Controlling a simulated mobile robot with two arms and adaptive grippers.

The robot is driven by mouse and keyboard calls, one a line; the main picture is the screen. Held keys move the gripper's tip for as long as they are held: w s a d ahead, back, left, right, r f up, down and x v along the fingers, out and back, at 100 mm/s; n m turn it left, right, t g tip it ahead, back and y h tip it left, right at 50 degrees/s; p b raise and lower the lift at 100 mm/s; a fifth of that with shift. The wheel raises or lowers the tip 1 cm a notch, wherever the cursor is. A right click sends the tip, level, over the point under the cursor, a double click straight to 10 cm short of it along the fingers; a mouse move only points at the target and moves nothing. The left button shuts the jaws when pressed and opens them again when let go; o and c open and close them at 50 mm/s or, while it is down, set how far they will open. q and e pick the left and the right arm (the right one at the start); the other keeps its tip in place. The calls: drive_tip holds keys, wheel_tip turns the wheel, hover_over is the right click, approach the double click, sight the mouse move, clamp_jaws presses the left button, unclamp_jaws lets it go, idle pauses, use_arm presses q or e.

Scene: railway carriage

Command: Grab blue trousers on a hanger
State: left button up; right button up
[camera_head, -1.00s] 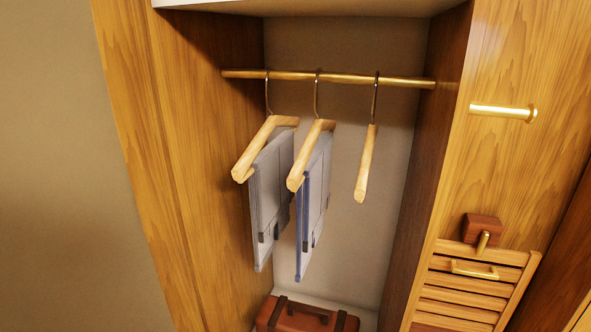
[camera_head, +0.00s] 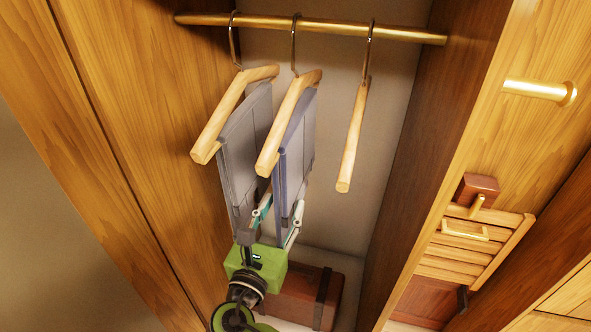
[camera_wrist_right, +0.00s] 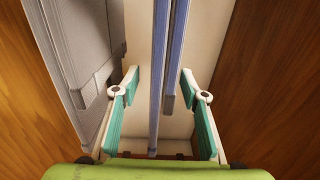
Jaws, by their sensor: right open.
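The blue trousers (camera_head: 294,155) hang folded over the middle wooden hanger (camera_head: 288,125) in the wardrobe. Grey trousers (camera_head: 243,160) hang on the hanger to their left. My right gripper (camera_head: 278,220) is below and around the lower part of the blue trousers, with its fingers apart. In the right wrist view, the blue trousers (camera_wrist_right: 172,60) run between the two open fingers (camera_wrist_right: 160,90), with a gap on each side. The grey trousers (camera_wrist_right: 80,55) are outside the left finger there. My left gripper is not in view.
A brass rail (camera_head: 330,28) carries the hangers. An empty wooden hanger (camera_head: 352,140) hangs at the right. A brown suitcase (camera_head: 305,297) stands on the wardrobe floor behind my arm. Wooden side walls (camera_head: 415,130) bound the space. A brass peg (camera_head: 540,90) juts out at the right.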

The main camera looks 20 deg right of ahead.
drive_tip(key=b+x, duration=0.1)
drive_tip(key=x, duration=0.1)
drive_tip(key=b+x, duration=0.2)
drive_tip(key=x, duration=0.1)
drive_tip(key=f+b+x, duration=0.1)
drive_tip(key=x, duration=0.2)
drive_tip(key=shift+s+d, duration=0.15)
drive_tip(key=shift+c, duration=0.3)
clamp_jaws()
